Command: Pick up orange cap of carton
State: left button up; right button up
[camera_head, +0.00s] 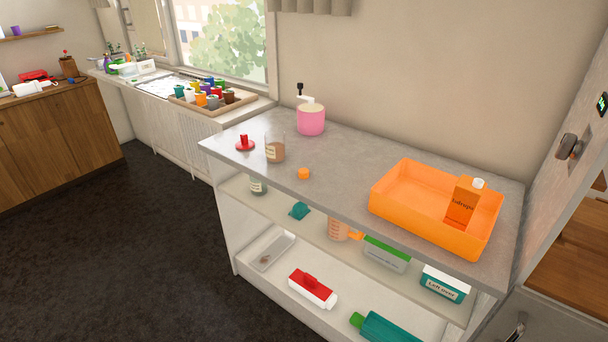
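A small orange cap (303,174) lies on the grey counter top (335,180), near its front edge and right of a glass jar. An orange carton (463,201) with a white top stands upright in the orange tray (400,199) at the right end of the counter. Neither of my grippers shows in the head view.
A glass jar with brown contents (275,152), a red lid with a knob (245,144) and a pink pot (311,120) stand on the counter's left part. Open shelves below hold several containers. The counter between the cap and the orange tray is clear. Dark floor (130,250) lies in front.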

aim_at(303, 173)
jog(key=j+z, duration=0.1)
jog(key=z, duration=0.3)
jog(key=i+j+z, duration=0.1)
jog(key=z, duration=0.25)
jog(key=j+z, duration=0.25)
jog(key=z, duration=0.15)
jog(key=j+z, duration=0.5)
jog(key=j, duration=0.9)
jog(key=k+j+z, duration=0.15)
jog(key=j, duration=0.35)
